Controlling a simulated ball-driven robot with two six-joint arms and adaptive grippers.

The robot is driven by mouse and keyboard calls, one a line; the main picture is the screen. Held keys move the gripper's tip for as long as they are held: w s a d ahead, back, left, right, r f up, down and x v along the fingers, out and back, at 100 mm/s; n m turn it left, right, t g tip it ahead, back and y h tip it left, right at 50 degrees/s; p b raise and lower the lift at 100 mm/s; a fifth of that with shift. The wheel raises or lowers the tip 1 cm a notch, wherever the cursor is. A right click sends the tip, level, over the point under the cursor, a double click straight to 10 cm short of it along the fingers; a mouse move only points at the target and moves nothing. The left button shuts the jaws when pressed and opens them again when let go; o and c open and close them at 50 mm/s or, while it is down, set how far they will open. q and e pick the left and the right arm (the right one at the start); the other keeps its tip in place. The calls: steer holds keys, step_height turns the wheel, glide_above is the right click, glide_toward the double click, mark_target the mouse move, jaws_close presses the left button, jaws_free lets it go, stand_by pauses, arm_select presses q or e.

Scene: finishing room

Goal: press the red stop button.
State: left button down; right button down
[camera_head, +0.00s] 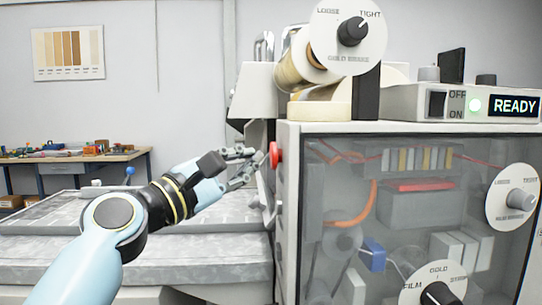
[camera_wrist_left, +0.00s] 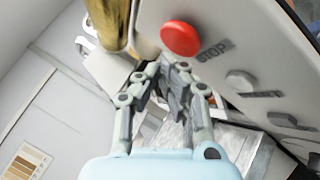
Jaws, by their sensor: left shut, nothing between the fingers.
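The red stop button (camera_head: 274,155) sticks out from the left side face of the grey machine in the head view. In the left wrist view the round red button (camera_wrist_left: 180,38) sits on a light panel, next to the word STOP. My left gripper (camera_head: 250,164) is shut and empty, close to the left of the button in the head view. In the left wrist view the closed fingertips (camera_wrist_left: 172,85) lie below the button. They look apart from it, though the exact gap is hard to tell. My right gripper is not in view.
The machine's clear-fronted cabinet (camera_head: 400,220) fills the right side, with a READY display (camera_head: 515,106) on top. Grey buttons (camera_wrist_left: 240,80) sit on the panel beside the stop button. A slab-like bed (camera_head: 200,245) lies below my left arm. A workbench (camera_head: 75,160) stands far left.

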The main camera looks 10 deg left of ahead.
arm_select(q)
steer(key=shift+s+a, duration=0.25)
steer(key=shift+a, duration=0.55)
steer(key=shift+s+a, duration=0.2)
steer(key=shift+a, duration=0.65)
steer(key=shift+s+a, duration=0.25)
steer(key=shift+a, duration=0.55)
steer(key=shift+f, duration=0.1)
